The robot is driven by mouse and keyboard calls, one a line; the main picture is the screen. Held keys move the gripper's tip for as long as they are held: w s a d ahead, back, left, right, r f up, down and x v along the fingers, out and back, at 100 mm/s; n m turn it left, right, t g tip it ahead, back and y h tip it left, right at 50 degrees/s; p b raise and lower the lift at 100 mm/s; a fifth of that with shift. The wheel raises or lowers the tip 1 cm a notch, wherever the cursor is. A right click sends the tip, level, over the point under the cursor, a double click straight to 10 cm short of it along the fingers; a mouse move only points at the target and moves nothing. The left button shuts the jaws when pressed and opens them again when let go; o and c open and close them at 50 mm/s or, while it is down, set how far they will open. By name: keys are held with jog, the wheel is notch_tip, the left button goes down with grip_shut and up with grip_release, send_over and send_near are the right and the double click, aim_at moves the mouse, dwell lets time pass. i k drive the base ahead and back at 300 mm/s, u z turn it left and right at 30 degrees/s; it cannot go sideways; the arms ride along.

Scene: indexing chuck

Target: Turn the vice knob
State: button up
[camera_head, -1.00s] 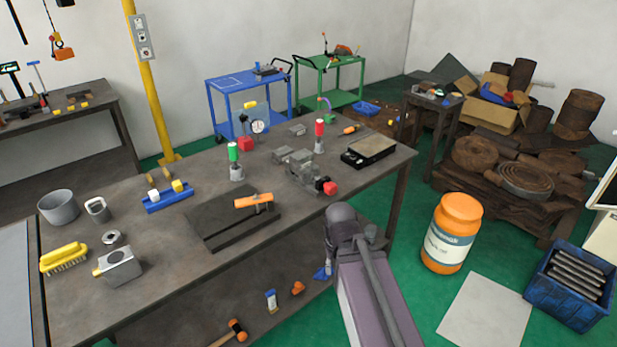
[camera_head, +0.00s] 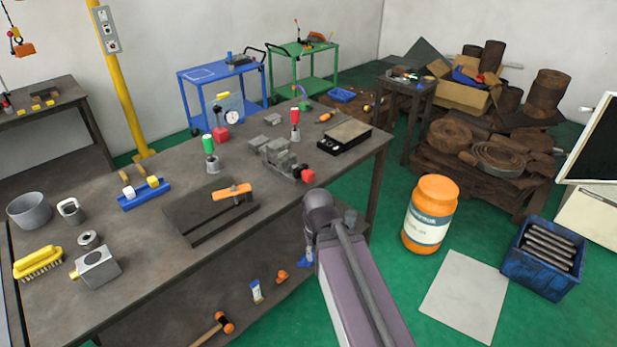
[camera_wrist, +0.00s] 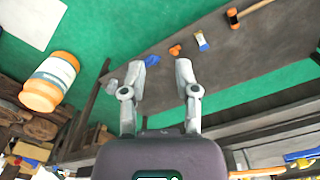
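The grey vice (camera_head: 274,156) stands near the right end of the workbench in the head view. Its red knob (camera_head: 307,176) faces the bench's front right edge. My arm is in front of that edge, below and right of the knob, apart from it. In the wrist view my gripper (camera_wrist: 164,64) is open, its two fingers well apart with nothing between them. It faces the lower shelf and the green floor. I cannot make out the knob in the wrist view. My fingers are not clearly visible in the head view.
The workbench (camera_head: 150,235) carries a black plate with an orange-handled tool (camera_head: 232,190), a green-handled tool (camera_head: 209,150), a red-handled tool (camera_head: 295,122) and a black-framed block (camera_head: 345,134). An orange jar (camera_head: 430,213) and a blue crate (camera_head: 545,258) stand on the floor to the right.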

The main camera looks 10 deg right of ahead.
aim_at(308, 175)
jog(key=z, duration=0.65)
jog(key=k, duration=0.4)
jog(key=u, duration=0.45)
